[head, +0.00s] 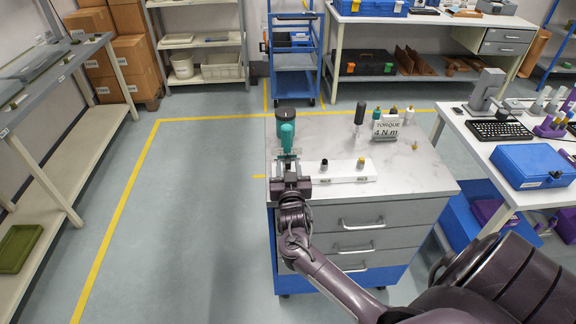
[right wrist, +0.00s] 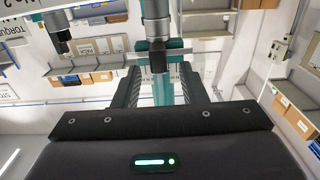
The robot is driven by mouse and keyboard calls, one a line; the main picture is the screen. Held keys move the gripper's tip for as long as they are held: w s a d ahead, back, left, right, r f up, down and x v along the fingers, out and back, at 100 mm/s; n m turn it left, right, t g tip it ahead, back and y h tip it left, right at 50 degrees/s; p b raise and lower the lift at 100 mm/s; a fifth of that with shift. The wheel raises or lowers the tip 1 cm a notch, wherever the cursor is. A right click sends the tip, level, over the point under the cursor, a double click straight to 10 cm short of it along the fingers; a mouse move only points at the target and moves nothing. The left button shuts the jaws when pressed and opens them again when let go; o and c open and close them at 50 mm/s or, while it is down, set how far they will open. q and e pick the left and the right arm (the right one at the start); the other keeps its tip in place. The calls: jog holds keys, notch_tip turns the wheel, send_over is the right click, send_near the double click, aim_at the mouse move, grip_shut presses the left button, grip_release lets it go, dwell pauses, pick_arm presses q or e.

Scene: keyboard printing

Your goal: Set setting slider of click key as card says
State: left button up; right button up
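A teal tool (head: 287,135), seemingly the click key, rises just beyond my right gripper (head: 288,158) at the left end of the white holder (head: 340,178). In the right wrist view, teal (right wrist: 163,88) shows between the two dark fingers of my right gripper (right wrist: 160,80); I cannot tell whether they touch it. A metal post with a black end (right wrist: 157,50) stands in front of it. The slider and its scale cannot be made out. My left gripper is not in view.
A black-tipped peg (head: 324,165) and a yellow-tipped peg (head: 360,163) stand on the holder. A dark cup (head: 285,116) is behind the teal tool. Several coloured-handle tools stand behind the card. The cabinet top (head: 425,170) is clear at front right.

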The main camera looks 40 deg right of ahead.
jog(key=b+v, duration=0.1)
jog(key=v, duration=0.5)
jog(key=shift+s, duration=0.2)
jog(key=shift+a, duration=0.1)
dwell(0.8)
